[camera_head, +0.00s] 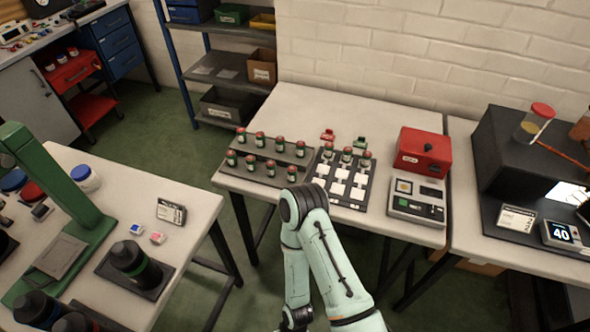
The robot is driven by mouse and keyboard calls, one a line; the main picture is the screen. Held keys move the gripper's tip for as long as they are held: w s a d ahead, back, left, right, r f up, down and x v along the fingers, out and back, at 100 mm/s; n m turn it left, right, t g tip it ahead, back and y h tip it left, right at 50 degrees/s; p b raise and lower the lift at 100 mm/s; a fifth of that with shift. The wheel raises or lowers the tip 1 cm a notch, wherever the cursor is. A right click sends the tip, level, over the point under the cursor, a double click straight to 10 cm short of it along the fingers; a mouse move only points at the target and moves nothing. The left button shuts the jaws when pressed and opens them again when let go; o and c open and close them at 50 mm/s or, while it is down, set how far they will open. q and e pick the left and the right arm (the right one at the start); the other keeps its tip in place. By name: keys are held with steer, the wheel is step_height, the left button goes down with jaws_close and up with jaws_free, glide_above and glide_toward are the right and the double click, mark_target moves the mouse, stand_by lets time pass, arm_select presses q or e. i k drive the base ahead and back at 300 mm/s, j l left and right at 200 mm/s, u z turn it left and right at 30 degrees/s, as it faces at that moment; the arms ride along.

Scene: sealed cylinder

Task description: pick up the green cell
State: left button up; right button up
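Several small green-bodied jars with red tops (270,168) stand in dark racks on the middle table, so the frame alone does not settle which is meant. One of my mint-green arms reaches up from the bottom centre and bends at a dark joint between the tables. Neither gripper shows, and nothing is seen touching the black cylinder.
More dark cylinders (38,309) stand at the bottom left corner. A green stand (55,185) rises on the left table beside the tray. A red box (423,152) and a grey device (417,198) sit on the middle table. A floor gap separates the tables.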

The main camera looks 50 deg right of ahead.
mark_target(293, 171)
steer(key=z, duration=1.6)
steer(key=i+l+u, duration=0.2)
steer(key=u, duration=0.15)
steer(key=i, duration=0.1)
